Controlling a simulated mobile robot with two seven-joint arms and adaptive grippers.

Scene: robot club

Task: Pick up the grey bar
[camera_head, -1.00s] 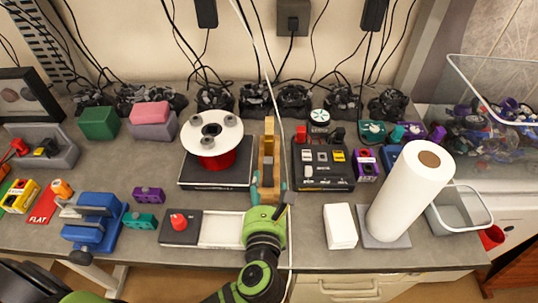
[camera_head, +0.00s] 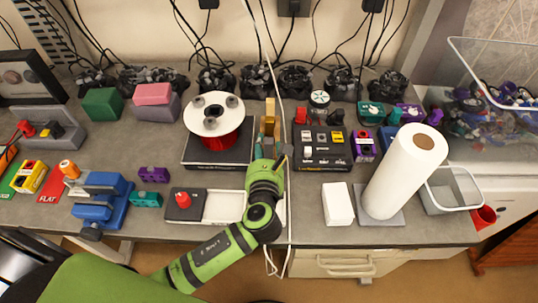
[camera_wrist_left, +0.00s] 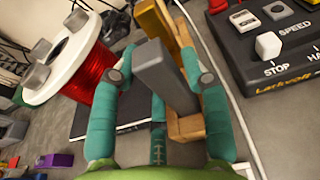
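The grey bar (camera_wrist_left: 163,76) shows in the left wrist view, with its end pointing up towards the camera. It stands at a wooden holder (camera_wrist_left: 186,122), which also shows in the head view (camera_head: 269,107). My left gripper (camera_wrist_left: 160,62) has its teal fingers apart, one on each side of the bar. The bar is between them, and I see no clear grip on it. In the head view my left gripper (camera_head: 270,152) is over the holder and hides most of the bar. My right gripper is not in view.
A red wire spool (camera_head: 222,143) on a black base is close to the left. A black control box (camera_head: 322,163) is close to the right. A thin white cable passes beside the gripper. A white paper roll (camera_head: 400,175) stands further right.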

